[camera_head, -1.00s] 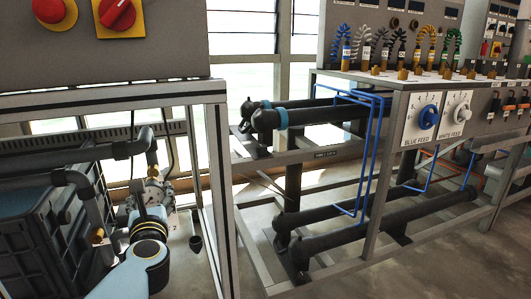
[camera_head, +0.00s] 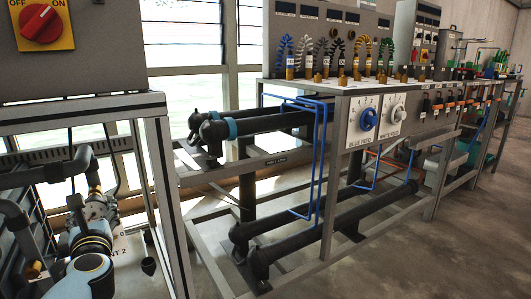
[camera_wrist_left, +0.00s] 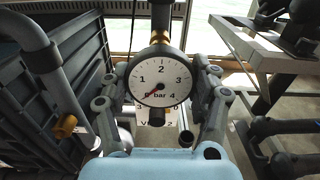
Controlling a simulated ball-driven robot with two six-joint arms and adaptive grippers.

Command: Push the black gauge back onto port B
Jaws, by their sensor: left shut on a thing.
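The black gauge (camera_wrist_left: 160,76) has a black rim and a white dial marked in bar. Its needle points to the lower left, near the low end of the scale. My left gripper (camera_wrist_left: 163,84) is shut on it, with a finger on either side. A brass fitting (camera_wrist_left: 159,38) shows just above the gauge; whether the two are joined I cannot tell. In the head view my left gripper (camera_head: 94,212) is at the lower left, and the gauge is hard to make out there. I cannot read a port B label. My right gripper is not in view.
A dark ribbed tank (camera_wrist_left: 62,75) stands close on the left, with a grey pipe (camera_wrist_left: 36,40) beside it. A grey frame post (camera_head: 165,205) stands right of my left arm. A pipe rack with a blue knob (camera_head: 368,119) is further right. Open floor lies at the right.

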